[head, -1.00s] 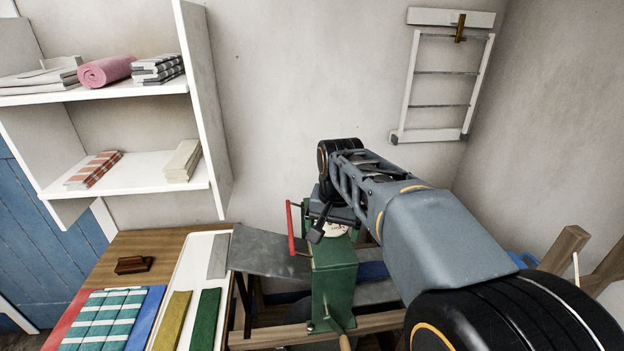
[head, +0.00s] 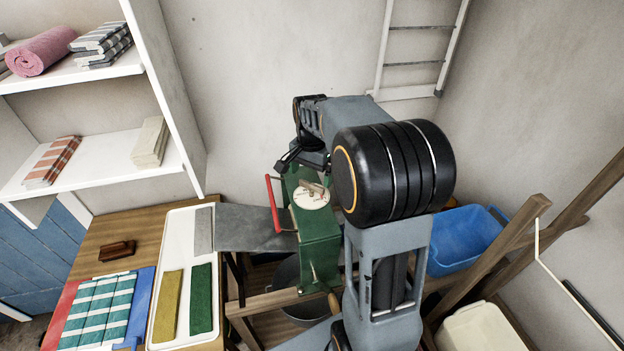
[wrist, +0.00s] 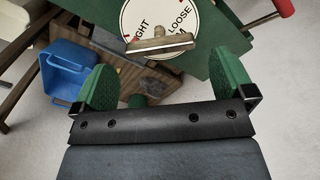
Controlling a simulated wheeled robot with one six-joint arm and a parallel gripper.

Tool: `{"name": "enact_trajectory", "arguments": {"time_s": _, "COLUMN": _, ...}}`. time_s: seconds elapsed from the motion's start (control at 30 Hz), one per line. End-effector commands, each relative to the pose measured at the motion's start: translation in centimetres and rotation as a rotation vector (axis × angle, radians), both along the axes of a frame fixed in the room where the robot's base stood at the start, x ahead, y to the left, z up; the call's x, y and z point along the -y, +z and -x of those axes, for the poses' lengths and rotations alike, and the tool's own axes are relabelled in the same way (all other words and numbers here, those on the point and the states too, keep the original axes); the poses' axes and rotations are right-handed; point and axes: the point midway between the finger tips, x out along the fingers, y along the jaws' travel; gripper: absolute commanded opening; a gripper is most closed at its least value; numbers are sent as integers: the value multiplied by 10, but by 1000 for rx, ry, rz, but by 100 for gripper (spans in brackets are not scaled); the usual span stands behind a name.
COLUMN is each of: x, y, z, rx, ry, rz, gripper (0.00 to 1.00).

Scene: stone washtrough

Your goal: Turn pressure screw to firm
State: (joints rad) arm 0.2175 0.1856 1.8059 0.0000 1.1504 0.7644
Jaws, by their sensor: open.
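The green machine (head: 318,240) stands near the middle of the head view. On its top is a round white dial (head: 311,198) with a screw handle. In the wrist view the dial (wrist: 178,15) shows "LOOSE" at right and part of a word ending "IGHT" at left; other lettering is cut off or covered. The pale bar handle (wrist: 158,45) lies across the dial. My gripper (wrist: 166,70) is open, its green pads apart, with the bar just beyond and between the fingertips, not clasped. In the head view my gripper (head: 298,162) is over the dial's far side, partly hidden.
A red crank (head: 275,205) rises at the machine's left. A tray (head: 187,250) with cloths lies on the wooden table at left. A blue tub (head: 462,238) and wooden beams (head: 530,225) stand at right. Shelves (head: 100,165) hang at upper left.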

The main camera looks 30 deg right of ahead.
Motion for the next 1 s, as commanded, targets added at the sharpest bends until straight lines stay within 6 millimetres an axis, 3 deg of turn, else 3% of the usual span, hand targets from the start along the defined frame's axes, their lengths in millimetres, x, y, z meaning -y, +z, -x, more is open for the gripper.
{"name": "enact_trajectory", "arguments": {"time_s": 0.3, "x": 1, "y": -30, "z": 1, "rx": -1, "ry": -2, "rz": 0, "gripper": 100}}
{"name": "enact_trajectory", "arguments": {"time_s": 0.7, "x": 2, "y": -35, "z": 1, "rx": 0, "ry": -3, "rz": 0, "gripper": 99}}
{"name": "enact_trajectory", "arguments": {"time_s": 1.0, "x": 2, "y": -34, "z": 1, "rx": 0, "ry": -3, "rz": 0, "gripper": 70}}
